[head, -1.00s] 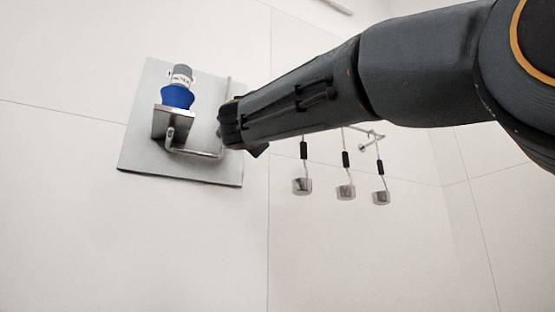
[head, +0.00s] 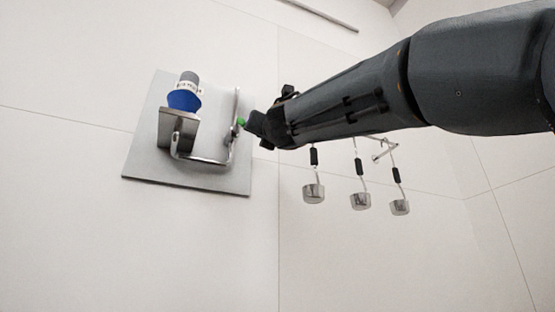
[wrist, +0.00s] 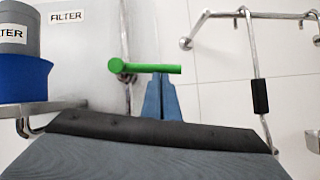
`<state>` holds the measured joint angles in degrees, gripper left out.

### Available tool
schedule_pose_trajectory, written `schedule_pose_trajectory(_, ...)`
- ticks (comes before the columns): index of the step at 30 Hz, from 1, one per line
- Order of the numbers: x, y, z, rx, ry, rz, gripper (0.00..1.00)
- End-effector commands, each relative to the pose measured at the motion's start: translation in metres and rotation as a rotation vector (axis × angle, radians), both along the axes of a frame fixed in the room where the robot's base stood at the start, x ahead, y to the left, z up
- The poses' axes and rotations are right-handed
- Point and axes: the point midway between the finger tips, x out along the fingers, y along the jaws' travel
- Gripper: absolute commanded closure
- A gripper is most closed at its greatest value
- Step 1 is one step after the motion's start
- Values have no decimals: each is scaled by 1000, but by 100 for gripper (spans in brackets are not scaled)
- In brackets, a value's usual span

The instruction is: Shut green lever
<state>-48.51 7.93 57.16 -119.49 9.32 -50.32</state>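The green lever (wrist: 145,68) lies level in the wrist view, across an upright metal pipe (wrist: 125,45), its free end pointing right. In the head view only a small bit of the green lever (head: 241,121) shows beside my gripper (head: 252,127). In the wrist view the blue fingers of my gripper (wrist: 160,78) are together, with their tips at the lever's lower edge near its right half. I cannot tell whether they touch it. Nothing shows between the fingers.
A blue and grey filter (head: 185,98) sits on a metal bracket (head: 178,125) on a grey wall panel (head: 150,160), left of the lever. A rack (head: 382,147) with several hanging scoops (head: 360,200) is to the right. The wall below is clear.

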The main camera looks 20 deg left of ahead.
Motion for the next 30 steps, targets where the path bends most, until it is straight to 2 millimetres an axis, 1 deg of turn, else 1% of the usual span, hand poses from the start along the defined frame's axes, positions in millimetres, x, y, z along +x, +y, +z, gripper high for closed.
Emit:
schedule_pose_trajectory(12, -1, 4, 8, 0, 1, 10, 100)
schedule_pose_trajectory(30, -2, 1, 10, 5, -2, 7, 100)
